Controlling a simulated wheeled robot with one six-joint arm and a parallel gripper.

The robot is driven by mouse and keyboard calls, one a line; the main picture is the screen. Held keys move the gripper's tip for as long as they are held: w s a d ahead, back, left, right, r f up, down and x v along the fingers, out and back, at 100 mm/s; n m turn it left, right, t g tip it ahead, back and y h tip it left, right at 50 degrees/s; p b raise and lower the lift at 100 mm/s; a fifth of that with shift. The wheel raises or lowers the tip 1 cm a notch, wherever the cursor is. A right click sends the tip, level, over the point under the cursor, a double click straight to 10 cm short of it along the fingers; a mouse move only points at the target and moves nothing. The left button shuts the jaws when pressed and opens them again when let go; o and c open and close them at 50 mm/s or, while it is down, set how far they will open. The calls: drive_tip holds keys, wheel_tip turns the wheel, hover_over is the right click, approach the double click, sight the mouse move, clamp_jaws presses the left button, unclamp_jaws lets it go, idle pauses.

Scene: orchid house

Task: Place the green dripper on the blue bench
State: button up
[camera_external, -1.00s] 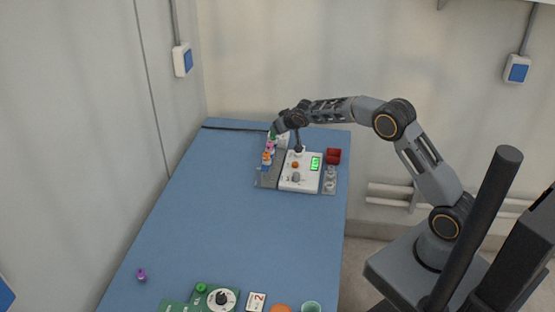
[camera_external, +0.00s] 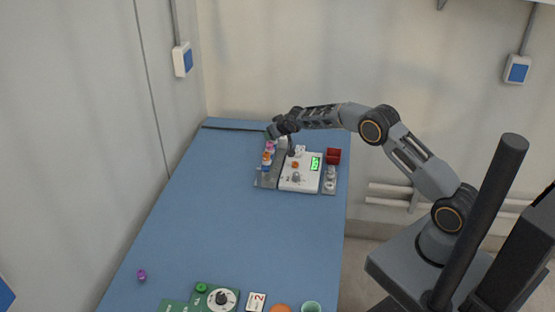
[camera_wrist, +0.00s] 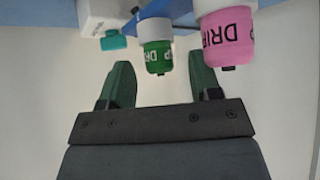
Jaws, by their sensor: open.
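The green dripper (camera_wrist: 157,56) has a white upper part and a green label in the wrist view. It lies ahead of my gripper (camera_wrist: 161,76), between the lines of its two dark green fingers, which are spread with a gap on each side of it. My gripper also shows in the external view (camera_external: 271,133), over the far left end of the grey tray (camera_external: 265,184). There it hides the green dripper, or the dripper is too small to tell. The blue bench (camera_external: 230,230) runs from the near edge to the back wall.
A pink dripper (camera_wrist: 226,38) stands just right of the green one, close to the right finger. A white box with a teal part (camera_wrist: 113,40) is at left. The bench middle is clear.

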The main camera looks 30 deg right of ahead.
drive_tip(key=shift+c, duration=0.3)
drive_tip(key=c, duration=1)
drive_tip(key=shift+r, duration=0.1)
